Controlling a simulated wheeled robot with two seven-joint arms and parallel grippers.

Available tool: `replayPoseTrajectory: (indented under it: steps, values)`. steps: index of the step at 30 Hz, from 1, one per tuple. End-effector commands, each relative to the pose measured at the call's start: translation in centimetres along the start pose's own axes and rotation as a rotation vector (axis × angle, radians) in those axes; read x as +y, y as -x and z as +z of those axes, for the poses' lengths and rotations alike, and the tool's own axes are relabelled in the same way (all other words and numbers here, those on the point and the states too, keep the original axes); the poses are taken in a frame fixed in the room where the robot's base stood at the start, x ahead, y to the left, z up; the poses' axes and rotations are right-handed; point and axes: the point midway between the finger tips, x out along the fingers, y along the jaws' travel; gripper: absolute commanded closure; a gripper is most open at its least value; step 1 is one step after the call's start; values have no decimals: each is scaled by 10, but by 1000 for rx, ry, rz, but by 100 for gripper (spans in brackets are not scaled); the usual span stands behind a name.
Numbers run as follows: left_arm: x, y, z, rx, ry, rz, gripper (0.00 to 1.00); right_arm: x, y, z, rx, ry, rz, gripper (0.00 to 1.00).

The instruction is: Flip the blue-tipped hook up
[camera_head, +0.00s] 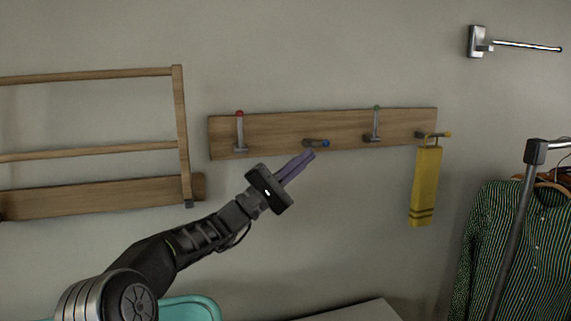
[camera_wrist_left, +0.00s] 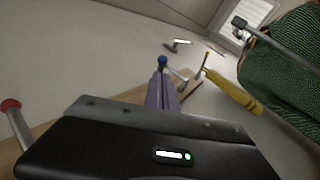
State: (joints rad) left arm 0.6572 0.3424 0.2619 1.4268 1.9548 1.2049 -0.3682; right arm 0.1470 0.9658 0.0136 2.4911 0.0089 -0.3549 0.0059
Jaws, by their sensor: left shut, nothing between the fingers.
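The blue-tipped hook (camera_head: 317,143) is folded down on the wooden wall board (camera_head: 280,133) and sticks out from it. Its blue tip (camera_wrist_left: 162,61) shows just beyond my fingertips in the left wrist view. My left gripper (camera_head: 311,155) is shut and empty, its purple fingers together, just below the blue tip. I cannot tell whether they touch. The red-tipped hook (camera_head: 240,132) and the green-tipped hook (camera_head: 375,125) stand upright on the board. The yellow-tipped hook (camera_head: 440,134) is down. My right gripper is not in view.
A yellow towel (camera_head: 426,185) hangs from the yellow-tipped hook. A wooden rack (camera_head: 184,130) is on the wall at left. A metal wall arm (camera_head: 520,45) is at upper right. A clothes rack with a striped shirt (camera_head: 500,240) stands at right. A teal container (camera_head: 200,305) is below.

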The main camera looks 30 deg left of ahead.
Motion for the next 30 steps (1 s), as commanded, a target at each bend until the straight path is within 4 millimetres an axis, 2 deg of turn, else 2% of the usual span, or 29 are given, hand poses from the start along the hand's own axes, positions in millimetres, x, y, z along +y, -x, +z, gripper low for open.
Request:
replayPoseTrajectory:
  steps: [1,7,30]
  values:
    - [3,-10,1,-1,2,0,100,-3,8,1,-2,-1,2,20]
    - [1,-24,0,-1,0,0,100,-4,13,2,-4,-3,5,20]
    - [2,-26,1,0,0,0,100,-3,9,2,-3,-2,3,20]
